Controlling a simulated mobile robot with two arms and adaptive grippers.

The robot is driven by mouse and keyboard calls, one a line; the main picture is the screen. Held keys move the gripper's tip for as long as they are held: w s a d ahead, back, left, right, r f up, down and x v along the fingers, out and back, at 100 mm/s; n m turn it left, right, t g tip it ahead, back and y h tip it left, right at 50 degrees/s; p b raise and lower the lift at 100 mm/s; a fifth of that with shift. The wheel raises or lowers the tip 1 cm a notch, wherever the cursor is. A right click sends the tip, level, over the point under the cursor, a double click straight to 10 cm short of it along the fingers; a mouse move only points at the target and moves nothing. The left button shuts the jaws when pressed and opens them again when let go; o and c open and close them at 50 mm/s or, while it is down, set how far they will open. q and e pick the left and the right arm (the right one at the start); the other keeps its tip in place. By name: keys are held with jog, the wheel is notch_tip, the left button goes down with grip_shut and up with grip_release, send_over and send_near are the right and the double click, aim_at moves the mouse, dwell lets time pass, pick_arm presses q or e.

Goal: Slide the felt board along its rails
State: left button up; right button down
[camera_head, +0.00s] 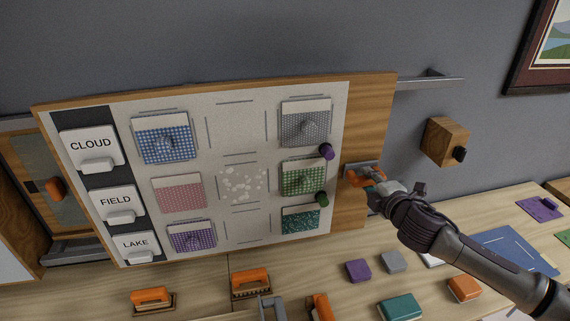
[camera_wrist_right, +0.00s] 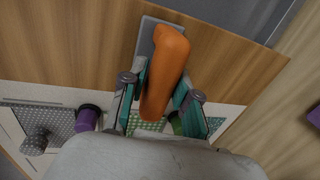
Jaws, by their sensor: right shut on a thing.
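The felt board (camera_head: 222,137) is a pale panel in a wooden frame, with patterned fabric swatches in a grid and CLOUD, FIELD and LAKE labels at its left. An orange handle (camera_wrist_right: 168,66) on a grey plate is fixed to the bare wood at the board's right side. My right gripper (camera_head: 372,178) is at that handle in the head view. In the right wrist view my right gripper (camera_wrist_right: 158,97) has its teal-padded fingers on both sides of the handle, shut on it. My left gripper is not in view.
A metal rail (camera_head: 430,79) sticks out at the board's upper right. A wooden wall block (camera_head: 446,141) with a dark knob is to the right. The table below holds orange-handled brushes (camera_head: 251,283), a teal block (camera_head: 401,307) and other small blocks.

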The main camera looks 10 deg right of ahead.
jog(key=shift+s+a+f+p, duration=0.1)
jog(key=shift+s+a+p, duration=0.2)
jog(key=shift+a, duration=1.75)
jog(key=shift+s+a+f+p, duration=0.1)
jog(key=shift+a+p, duration=0.3)
jog(key=shift+a, duration=1.7)
jog(key=shift+s+a+f+p, duration=0.1)
jog(key=shift+s+a+p, duration=0.2)
jog(key=shift+a, duration=1.75)
jog(key=shift+s+a+p, duration=0.15)
jog(key=shift+a+p, duration=0.05)
jog(key=shift+a, duration=1.8)
jog(key=shift+s+a+p, duration=0.1)
jog(key=shift+a+p, duration=0.05)
jog(key=shift+a, duration=1.8)
jog(key=c, duration=0.9)
grip_release()
jog(key=shift+o, duration=0.6)
jog(key=shift+w+r, duration=0.1)
jog(key=shift+r, duration=0.1)
jog(key=shift+d, duration=0.15)
jog(key=shift+c, duration=0.7)
jog(key=p+v, duration=0.3)
jog(key=v, duration=0.4)
jog(key=shift+r, duration=0.15)
